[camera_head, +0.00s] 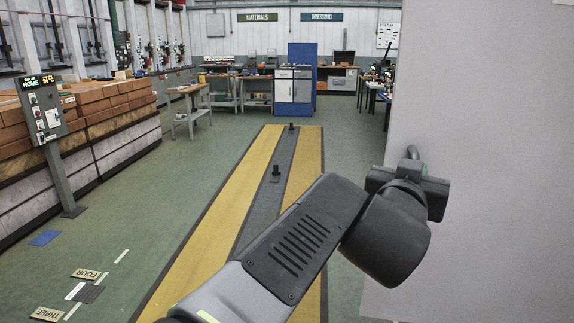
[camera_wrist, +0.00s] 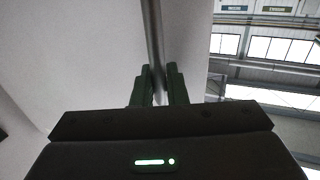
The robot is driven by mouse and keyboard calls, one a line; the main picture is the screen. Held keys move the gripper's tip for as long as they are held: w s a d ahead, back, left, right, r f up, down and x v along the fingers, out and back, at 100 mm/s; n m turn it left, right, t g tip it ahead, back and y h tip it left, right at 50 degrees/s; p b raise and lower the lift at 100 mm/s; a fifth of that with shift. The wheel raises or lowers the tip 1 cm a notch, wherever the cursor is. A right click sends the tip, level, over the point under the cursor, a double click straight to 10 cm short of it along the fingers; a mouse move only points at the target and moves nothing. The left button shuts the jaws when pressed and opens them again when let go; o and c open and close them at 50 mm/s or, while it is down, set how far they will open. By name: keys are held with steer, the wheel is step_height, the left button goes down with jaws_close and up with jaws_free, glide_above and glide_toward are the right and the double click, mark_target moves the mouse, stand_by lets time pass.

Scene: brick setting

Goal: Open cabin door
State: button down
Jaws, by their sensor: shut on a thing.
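The cabin door (camera_head: 490,140) is a large plain grey panel filling the right side of the head view. It also fills the left and middle of the wrist view (camera_wrist: 75,60). A vertical metal bar handle (camera_wrist: 152,35) stands out from the door face. In the wrist view my gripper (camera_wrist: 158,78) is shut on this handle, one dark finger on each side. In the head view a small curved piece of the handle (camera_head: 413,152) shows above my wrist; my wrist hides the fingers. Hinges and latch are not visible.
A green floor with a yellow and grey track (camera_head: 212,230) runs ahead. A control post (camera_head: 43,115) and stacked brick pallets (camera_head: 105,125) stand left. Benches and a blue cabinet (camera_head: 302,60) are at the back. The floor left of the door is clear.

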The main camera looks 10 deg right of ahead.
steer(key=shift+s+a+r, duration=0.15)
steer(key=shift+s+r, duration=0.05)
steer(key=shift+s, duration=0.45)
steer(key=c, duration=1.5)
jaws_free()
steer(key=shift+f, duration=0.1)
steer(key=shift+c, duration=0.2)
steer(key=shift+s, duration=0.1)
steer(key=p+v, duration=0.2)
steer(key=v, duration=1.1)
steer(key=shift+s+a+p, duration=0.25)
steer(key=shift+p, duration=0.15)
steer(key=shift+w, duration=0.1)
